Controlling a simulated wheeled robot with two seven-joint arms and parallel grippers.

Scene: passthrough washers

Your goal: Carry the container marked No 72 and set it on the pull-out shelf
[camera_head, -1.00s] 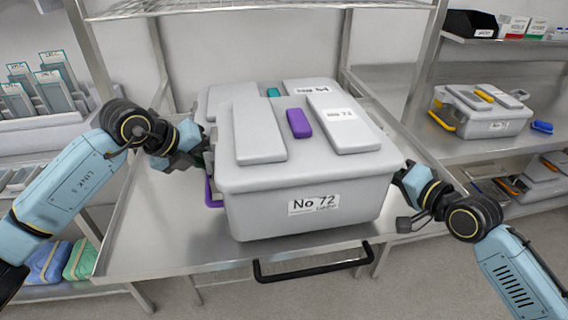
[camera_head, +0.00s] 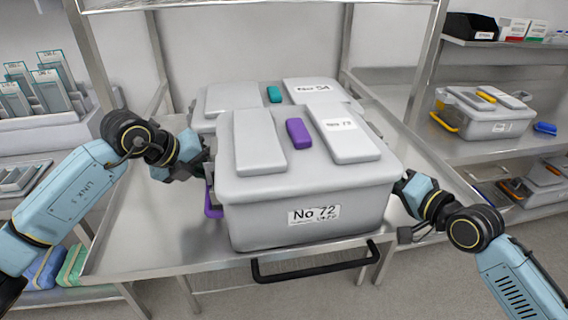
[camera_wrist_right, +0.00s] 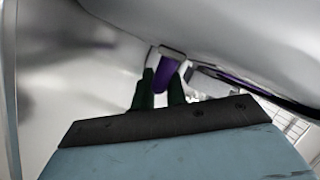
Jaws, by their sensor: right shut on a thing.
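The grey container marked No 72 (camera_head: 300,195) has purple parts and sits at or just above the front of the metal pull-out shelf (camera_head: 140,235); I cannot tell whether it touches. The shelf has a black front handle (camera_head: 315,264). My right gripper (camera_head: 405,185) is at the container's right side; in the right wrist view it (camera_wrist_right: 160,88) is shut on a purple handle (camera_wrist_right: 166,74). My left gripper (camera_head: 206,165) is at the left side, just above a purple handle (camera_head: 212,203); its fingertips are hard to make out.
A grey container marked No 54 (camera_head: 225,98) with a teal latch stands right behind No 72. A container with yellow parts (camera_head: 480,120) is on the right-hand shelf. Bare shelf surface shows to the left of No 72.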

